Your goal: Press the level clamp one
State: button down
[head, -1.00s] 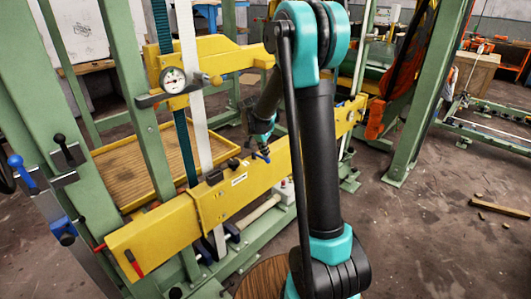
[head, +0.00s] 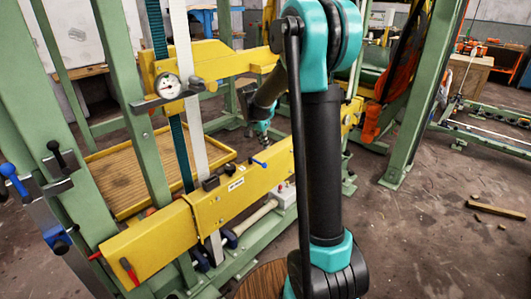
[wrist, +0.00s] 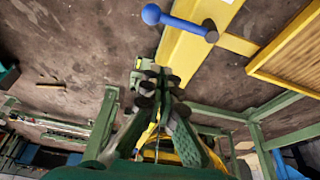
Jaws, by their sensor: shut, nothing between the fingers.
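A blue-handled lever (head: 258,162) with a dark round end sits on the long yellow beam (head: 165,235). It shows large in the wrist view (wrist: 180,22), at the top, with a blue ball on its left end. No readable label tells whether it is level clamp one. My gripper (wrist: 160,85) is shut and empty, its dark fingertips pressed together. In the wrist view the fingertips appear below the lever, with a visible gap. In the head view the gripper is behind the beam near the lever, partly hidden by my arm.
Other blue (head: 14,180) and black (head: 57,154) handles are on the left green post. A dial gauge (head: 168,86) is on the upper yellow arm. A yellow-framed tray (head: 125,190) lies behind the beam. Green posts surround the machine.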

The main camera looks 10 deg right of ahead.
jog(key=shift+v, duration=2.4)
jog(key=s+f+n+y, duration=0.1)
jog(key=s+f+n, duration=0.2)
jog(key=s, duration=0.7)
jog(key=s+d+f+n+t+y, duration=0.1)
jog(key=s+f+n, duration=0.2)
jog(key=s, duration=0.8)
jog(key=s+d+f+n+y, duration=0.1)
jog(key=s+f+n, duration=0.2)
jog(key=s, duration=0.7)
notch_tip(320, 180, down, 2)
jog(key=shift+s+d+f+n+t, duration=0.1)
jog(key=shift+s+d+n+t, duration=0.2)
jog(key=shift+n, duration=0.1)
